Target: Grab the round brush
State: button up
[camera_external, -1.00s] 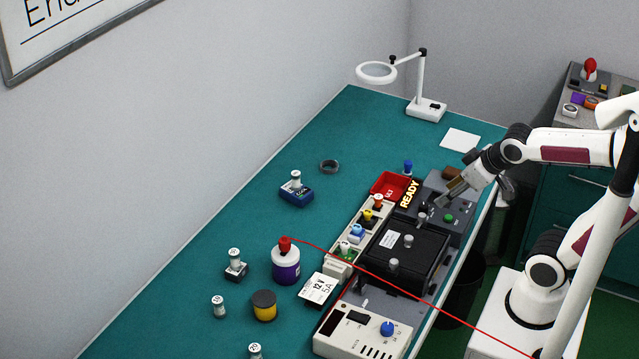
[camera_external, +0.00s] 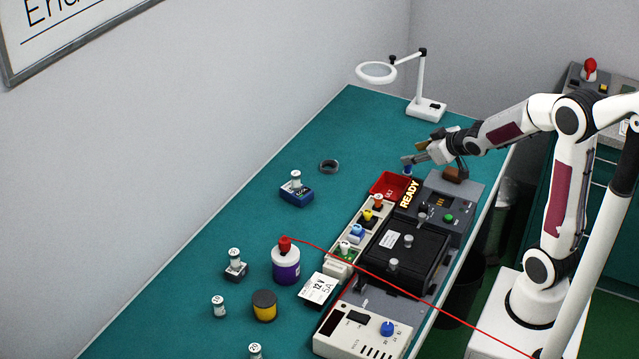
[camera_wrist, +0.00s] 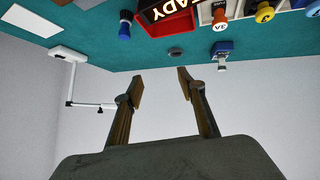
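A small blue round upright piece with a dark end (camera_external: 408,169) stands beside the red bin; it may be the round brush, but its bristles are too small to tell. It also shows at the upper left of the wrist view (camera_wrist: 124,27). A brown block-like piece (camera_external: 455,173) sits at the back of the grey station; I cannot tell if it is a brush. My gripper (camera_external: 416,152) is in the air just above and behind the blue piece. In the wrist view my gripper (camera_wrist: 160,88) has its fingers apart with nothing between them.
The red bin (camera_external: 388,185), READY sign (camera_external: 409,194) and grey station (camera_external: 462,208) are close by. A magnifier lamp (camera_external: 427,108) stands behind. A dark ring (camera_external: 329,166) and blue block (camera_external: 296,194) lie left. The teal table (camera_external: 345,120) is clear at the back left.

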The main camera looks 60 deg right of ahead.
jog(key=w+d+f+t, duration=0.1)
jog(key=w+d+f, duration=0.2)
jog(key=d+f, duration=0.25)
jog(key=t+y, duration=0.1)
jog(key=t, duration=0.1)
send_over(407, 171)
jog(key=s, duration=0.3)
jog(key=f, duration=0.6)
jog(key=shift+s+a, duration=0.1)
jog(key=shift+s, duration=0.1)
jog(key=shift+s+f+m, duration=0.1)
jog(key=shift+f+m, duration=0.2)
jog(key=shift+s+f+t, duration=0.3)
jog(key=shift+f, duration=0.35)
jog(key=shift+w, duration=0.1)
jog(key=shift+x, duration=2.45)
grip_shut()
